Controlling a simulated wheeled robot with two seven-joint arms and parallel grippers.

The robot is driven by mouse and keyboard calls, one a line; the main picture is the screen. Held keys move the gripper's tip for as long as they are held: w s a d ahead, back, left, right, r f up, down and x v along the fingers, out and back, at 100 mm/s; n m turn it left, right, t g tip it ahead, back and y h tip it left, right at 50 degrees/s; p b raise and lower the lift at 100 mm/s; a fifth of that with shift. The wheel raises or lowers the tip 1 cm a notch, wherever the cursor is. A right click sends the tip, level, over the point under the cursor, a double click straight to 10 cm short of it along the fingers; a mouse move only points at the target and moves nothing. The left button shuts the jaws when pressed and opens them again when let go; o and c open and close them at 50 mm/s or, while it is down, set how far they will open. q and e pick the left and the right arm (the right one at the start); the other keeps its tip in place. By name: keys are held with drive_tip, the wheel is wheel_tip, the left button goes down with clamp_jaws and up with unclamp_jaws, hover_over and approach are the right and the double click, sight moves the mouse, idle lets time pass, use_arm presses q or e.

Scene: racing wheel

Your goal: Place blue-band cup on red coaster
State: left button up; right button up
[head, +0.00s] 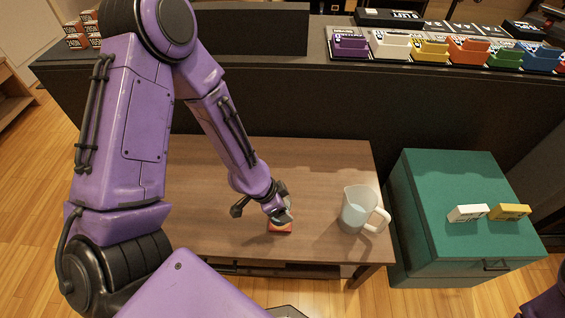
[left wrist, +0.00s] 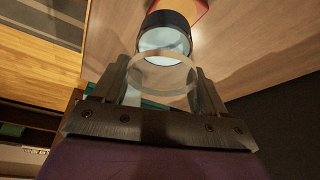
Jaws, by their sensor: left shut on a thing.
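A clear cup with a dark blue band (left wrist: 168,20) is between the fingers of my left gripper (left wrist: 165,85) in the left wrist view. In the head view my left gripper (head: 282,214) is low over the table, shut on the cup, which it mostly hides. The red coaster (head: 280,228) lies just under the gripper. Its orange-red edge also shows behind the cup's banded end in the left wrist view (left wrist: 195,10). I cannot tell whether the cup touches the coaster. My right gripper is not in view.
A clear jug (head: 356,208) with a white handle stands right of the coaster on the wooden table (head: 330,160). A green cabinet (head: 440,180) with white and yellow items stands further right. A dark counter (head: 300,85) with several coloured bins runs behind. The table's back middle is clear.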

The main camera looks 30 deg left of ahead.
use_arm(q)
drive_tip(key=shift+w+a+f, duration=0.25)
drive_tip(key=shift+w+f, duration=0.45)
drive_tip(key=shift+f, duration=0.25)
drive_tip(key=f, duration=0.2)
drive_tip(key=f+b, duration=0.1)
drive_tip(key=shift+w+a+f, duration=0.1)
drive_tip(key=shift+w+f, duration=0.15)
drive_tip(key=shift+f, duration=0.05)
drive_tip(key=shift+f, duration=0.1)
drive_tip(key=o, duration=1.1)
